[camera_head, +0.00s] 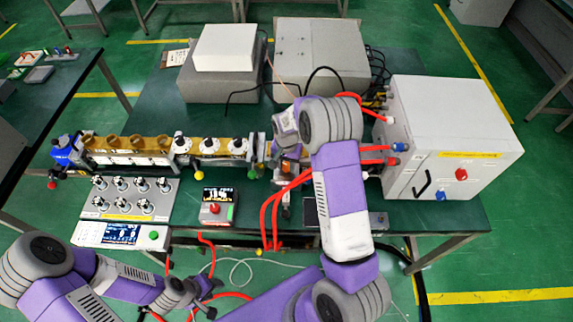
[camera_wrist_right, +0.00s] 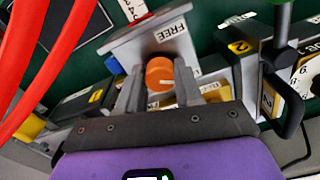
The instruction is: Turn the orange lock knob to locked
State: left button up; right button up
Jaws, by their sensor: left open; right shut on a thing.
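The orange lock knob (camera_wrist_right: 160,74) shows in the right wrist view, with a pale mark on its face. It sits on a grey metal plate (camera_wrist_right: 128,50) with the word FREE printed above the knob. My right gripper (camera_wrist_right: 159,90) is shut on the knob, one finger on each side. My left gripper (camera_head: 200,302) is open and empty at the front, below the table edge.
Red hoses (camera_head: 268,215) hang close beside my right arm. A white cabinet (camera_head: 450,135) stands at the right, and a long waveguide row (camera_head: 130,152) lies to the left. A small display box (camera_head: 217,205) and a knob panel (camera_head: 125,200) are near the front edge.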

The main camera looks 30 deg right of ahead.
aim_at(286, 165)
dwell(0.3)
jog(key=o, duration=1)
jog(key=shift+o, duration=0.2)
jog(key=shift+r, duration=0.1)
notch_tip(286, 165, up, 7)
jog(key=shift+r, duration=0.2)
